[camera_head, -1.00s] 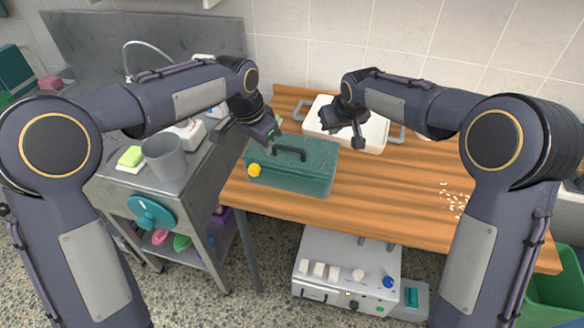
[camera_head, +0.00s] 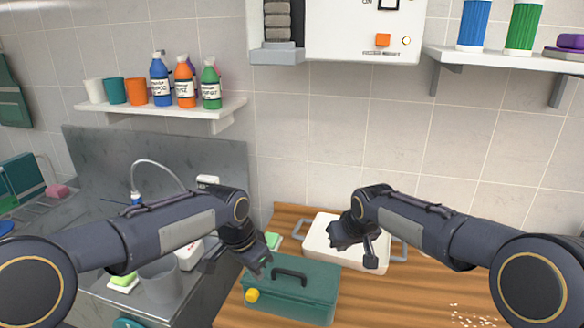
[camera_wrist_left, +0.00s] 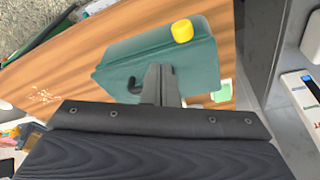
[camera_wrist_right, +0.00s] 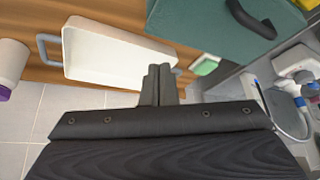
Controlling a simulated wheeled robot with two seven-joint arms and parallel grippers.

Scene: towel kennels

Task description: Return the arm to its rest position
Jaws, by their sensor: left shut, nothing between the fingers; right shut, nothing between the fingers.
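My left gripper (camera_head: 262,264) is shut and empty, above the left end of a green box (camera_head: 300,292) with a dark handle and a yellow knob. In the left wrist view its closed fingers (camera_wrist_left: 160,85) show in front of the green box (camera_wrist_left: 165,50). My right gripper (camera_head: 370,255) is shut and empty, over a white tray (camera_head: 318,232) with grey handles. In the right wrist view its closed fingers (camera_wrist_right: 158,85) show beside the white tray (camera_wrist_right: 105,58). Both arms are bent forward over the wooden table (camera_head: 415,295).
A white wall unit (camera_head: 345,30) and another shelf (camera_head: 510,62) are higher up. Small white bits (camera_head: 470,315) lie on the table's right.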

